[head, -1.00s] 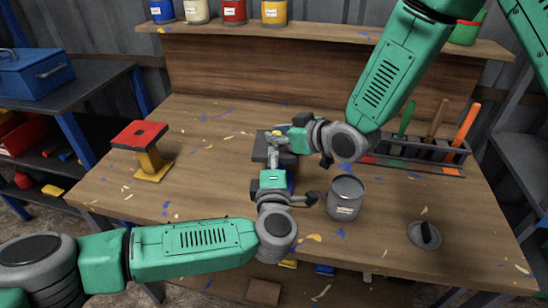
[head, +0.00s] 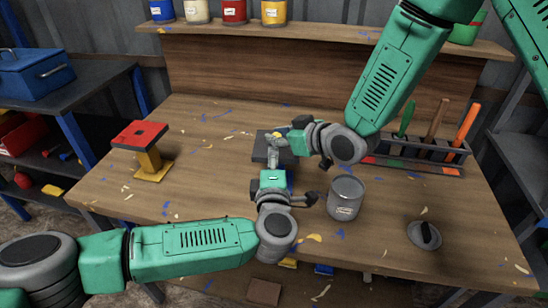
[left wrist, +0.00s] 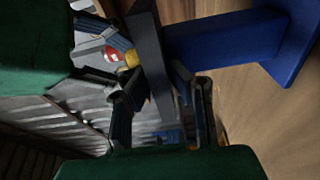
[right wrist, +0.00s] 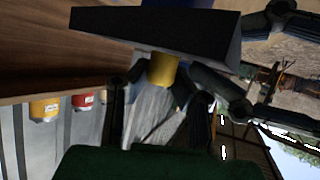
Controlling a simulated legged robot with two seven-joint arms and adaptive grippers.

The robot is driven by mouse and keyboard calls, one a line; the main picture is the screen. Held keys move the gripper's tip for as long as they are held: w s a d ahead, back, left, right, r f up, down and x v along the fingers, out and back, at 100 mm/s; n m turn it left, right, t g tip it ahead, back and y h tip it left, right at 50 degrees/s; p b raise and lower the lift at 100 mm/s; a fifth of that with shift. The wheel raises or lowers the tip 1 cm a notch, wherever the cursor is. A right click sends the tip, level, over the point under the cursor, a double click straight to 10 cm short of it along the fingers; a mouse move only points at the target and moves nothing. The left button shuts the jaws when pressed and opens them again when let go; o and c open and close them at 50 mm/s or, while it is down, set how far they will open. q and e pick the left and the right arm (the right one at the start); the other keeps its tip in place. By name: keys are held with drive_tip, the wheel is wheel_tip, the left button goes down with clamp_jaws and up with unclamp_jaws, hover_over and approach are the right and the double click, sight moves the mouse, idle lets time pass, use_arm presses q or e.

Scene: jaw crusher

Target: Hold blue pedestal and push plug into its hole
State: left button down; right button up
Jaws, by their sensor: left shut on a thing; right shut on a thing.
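The blue pedestal has a dark square top (head: 260,150) and stands near the middle of the table; its blue column (left wrist: 205,42) and base (left wrist: 298,40) show in the left wrist view. My left gripper (head: 273,158) is shut on the edge of the dark top, with the plate between its fingers (left wrist: 160,88). My right gripper (head: 283,137) is shut on the yellow plug (right wrist: 163,69) over the top plate. The plug's end meets the plate's face in the right wrist view. The hole is hidden, so I cannot tell how deep the plug sits.
A red-topped pedestal (head: 140,134) on a yellow base stands at the left. A grey can (head: 345,198) stands close to the right of the grippers, with its lid (head: 424,235) farther right. A tool rack (head: 425,150) is at the back right. The table's left half has free room.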

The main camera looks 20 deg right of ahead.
use_arm(q)
drive_tip(key=shift+a+f, duration=0.1)
drive_tip(key=shift+f, duration=0.3)
use_arm(e)
drive_tip(key=shift+f, duration=0.3)
drive_tip(key=o, duration=0.9)
drive_tip(key=shift+c, duration=0.2)
drive_tip(key=shift+s+f, duration=0.1)
drive_tip(key=shift+s, duration=0.1)
drive_tip(key=v, duration=1.1)
drive_tip(key=shift+s+d+r, duration=0.2)
drive_tip(key=shift+d+r, duration=0.1)
drive_tip(key=shift+r, duration=0.05)
use_arm(q)
drive_tip(key=c, duration=1.4)
unclamp_jaws()
drive_tip(key=shift+w+r, duration=0.1)
use_arm(e)
drive_tip(key=shift+w, duration=0.15)
